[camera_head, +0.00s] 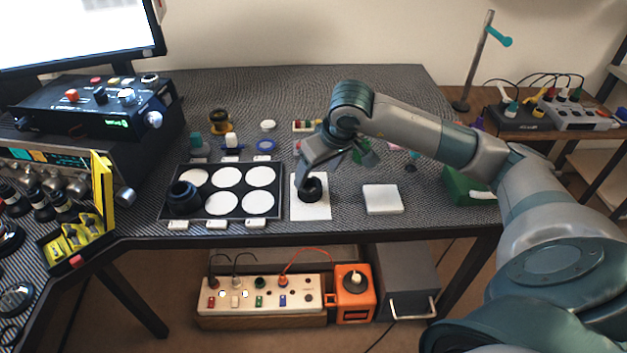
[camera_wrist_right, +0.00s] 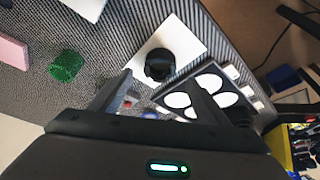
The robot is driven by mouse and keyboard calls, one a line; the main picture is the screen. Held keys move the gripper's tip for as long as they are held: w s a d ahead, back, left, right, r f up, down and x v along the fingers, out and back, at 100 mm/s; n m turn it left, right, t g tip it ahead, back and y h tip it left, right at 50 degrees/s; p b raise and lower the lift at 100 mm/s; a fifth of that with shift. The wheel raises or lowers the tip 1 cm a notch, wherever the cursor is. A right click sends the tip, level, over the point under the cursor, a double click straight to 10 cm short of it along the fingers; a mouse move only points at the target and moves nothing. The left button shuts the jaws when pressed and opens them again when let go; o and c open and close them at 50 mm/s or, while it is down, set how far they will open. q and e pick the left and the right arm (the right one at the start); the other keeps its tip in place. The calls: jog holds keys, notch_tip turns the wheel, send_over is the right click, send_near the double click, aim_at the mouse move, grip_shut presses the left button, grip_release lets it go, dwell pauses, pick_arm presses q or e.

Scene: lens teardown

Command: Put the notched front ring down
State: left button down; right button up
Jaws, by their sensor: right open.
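A black ring-shaped part (camera_head: 312,191), which I take for the notched front ring, stands on a white square sheet (camera_head: 322,210) right of the black tray. In the right wrist view the black part (camera_wrist_right: 158,65) sits on the white sheet (camera_wrist_right: 183,38), and its notches are too small to make out. My right gripper (camera_head: 313,177) is just above and behind the part. In the wrist view its two fingers (camera_wrist_right: 155,93) are spread, with nothing held between them. Whether a finger touches the part cannot be told. My left gripper is not in view.
The black tray (camera_head: 208,209) has several white round wells, and a black lens barrel (camera_head: 183,196) stands in its front left one. A white block (camera_head: 382,198) lies right of the sheet. A green cylinder (camera_wrist_right: 66,66) and small parts stand behind. Instruments fill the left side.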

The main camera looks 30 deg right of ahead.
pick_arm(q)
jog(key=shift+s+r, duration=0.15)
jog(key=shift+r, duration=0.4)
pick_arm(e)
jog(key=v, duration=0.5)
jog(key=shift+s+r, duration=0.1)
jog(key=shift+r, duration=0.2)
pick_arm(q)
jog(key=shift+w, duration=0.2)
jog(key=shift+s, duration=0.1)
